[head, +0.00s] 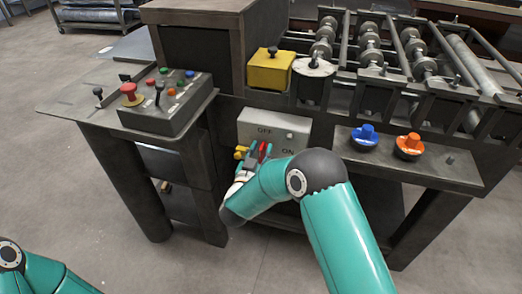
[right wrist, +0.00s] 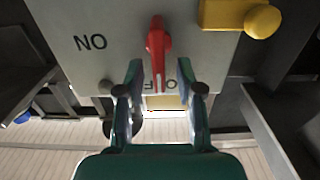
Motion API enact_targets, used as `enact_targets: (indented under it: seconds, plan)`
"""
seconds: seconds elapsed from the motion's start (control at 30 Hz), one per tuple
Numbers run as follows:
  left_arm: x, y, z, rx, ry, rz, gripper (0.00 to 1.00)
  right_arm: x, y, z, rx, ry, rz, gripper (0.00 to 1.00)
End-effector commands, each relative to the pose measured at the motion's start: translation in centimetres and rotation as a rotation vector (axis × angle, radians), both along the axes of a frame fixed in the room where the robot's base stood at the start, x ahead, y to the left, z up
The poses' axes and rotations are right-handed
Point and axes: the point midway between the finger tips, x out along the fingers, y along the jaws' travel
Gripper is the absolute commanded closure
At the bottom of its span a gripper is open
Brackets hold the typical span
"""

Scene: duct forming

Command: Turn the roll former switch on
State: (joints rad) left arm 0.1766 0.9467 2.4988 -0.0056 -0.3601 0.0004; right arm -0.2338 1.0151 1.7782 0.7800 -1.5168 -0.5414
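The roll former switch is a grey box (head: 275,129) on the machine's front, marked OFF and ON. Its red lever (head: 263,151) is partly hidden by my right gripper in the head view. In the right wrist view the red lever (right wrist: 158,45) lies between the fingertips, with its thin end over the OFF lettering. My right gripper (right wrist: 160,68) is open, with a finger on each side of the lever and gaps showing. It also shows in front of the box in the head view (head: 256,153). My left gripper is out of view.
A yellow knob (head: 240,153) sticks out beside the switch. A control panel (head: 165,105) with buttons stands at left. Blue (head: 364,136) and orange (head: 408,146) knobs sit on the ledge at right. Rollers (head: 370,45) lie above. Open floor is in front.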

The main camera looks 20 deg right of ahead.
Motion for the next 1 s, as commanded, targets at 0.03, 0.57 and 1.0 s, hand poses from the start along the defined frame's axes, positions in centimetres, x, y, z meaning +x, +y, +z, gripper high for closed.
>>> enact_targets:
  seconds: [0.03, 0.57, 1.0]
  plan:
    - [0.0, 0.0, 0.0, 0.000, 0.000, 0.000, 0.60, 0.0, 0.0, 0.0, 0.000, 0.000, 0.000, 0.67]
    - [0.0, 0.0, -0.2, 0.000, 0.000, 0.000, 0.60, -0.1, 0.0, -0.1, 0.008, -0.006, -0.001, 1.00]
    - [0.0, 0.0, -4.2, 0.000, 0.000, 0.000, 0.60, -0.3, -0.5, -0.6, 0.173, -0.119, -0.003, 1.00]
